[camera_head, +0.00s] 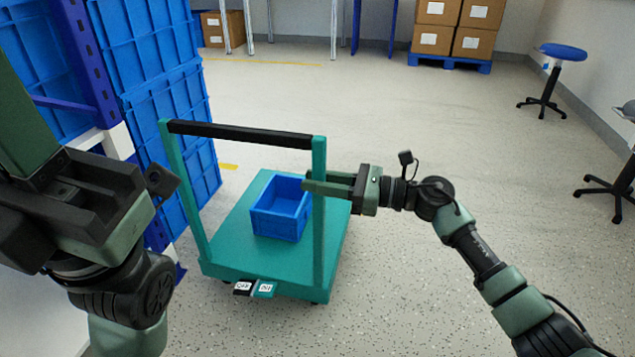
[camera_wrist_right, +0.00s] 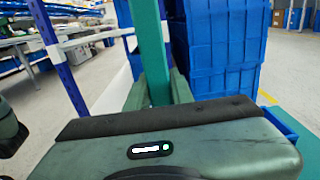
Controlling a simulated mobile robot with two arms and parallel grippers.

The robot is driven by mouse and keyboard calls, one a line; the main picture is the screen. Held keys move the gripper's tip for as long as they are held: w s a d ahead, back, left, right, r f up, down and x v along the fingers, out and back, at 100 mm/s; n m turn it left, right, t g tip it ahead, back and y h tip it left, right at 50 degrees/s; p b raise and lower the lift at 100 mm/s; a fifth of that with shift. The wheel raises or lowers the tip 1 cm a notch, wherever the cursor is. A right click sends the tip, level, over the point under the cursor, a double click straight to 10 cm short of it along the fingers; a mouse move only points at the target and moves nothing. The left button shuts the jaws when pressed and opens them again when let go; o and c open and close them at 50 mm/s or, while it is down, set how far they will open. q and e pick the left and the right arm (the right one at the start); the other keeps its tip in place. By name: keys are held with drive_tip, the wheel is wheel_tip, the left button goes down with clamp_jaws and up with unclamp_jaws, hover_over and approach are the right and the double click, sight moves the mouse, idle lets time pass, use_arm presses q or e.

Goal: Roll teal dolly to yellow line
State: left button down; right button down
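The teal dolly (camera_head: 225,262) stands on the floor in front of me, with a flat deck, two upright posts and a black handle bar (camera_head: 240,134). A blue bin (camera_head: 280,222) sits on its deck. My right gripper (camera_head: 312,183) is at the dolly's right post; in the right wrist view its fingers lie close on both sides of the teal post (camera_wrist_right: 148,45). My left gripper (camera_head: 105,195) is raised at the left, apart from the dolly; its fingertips are unclear. A yellow line (camera_head: 265,63) crosses the far floor. A short yellow piece (camera_head: 228,166) shows beside the dolly.
Stacked blue crates (camera_head: 165,110) on a rack stand close to the dolly's left. Cartons on a blue pallet (camera_head: 450,62) are at the back. A blue stool (camera_head: 562,52) and a dark chair base (camera_head: 608,185) are at the right. The floor beyond the dolly is clear.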

drive_tip(key=shift+w+d, duration=0.2)
drive_tip(key=shift+w, duration=0.05)
drive_tip(key=shift+r, duration=0.1)
drive_tip(key=c, duration=1.5)
unclamp_jaws()
drive_tip(key=o, duration=0.3)
drive_tip(key=shift+w, duration=0.1)
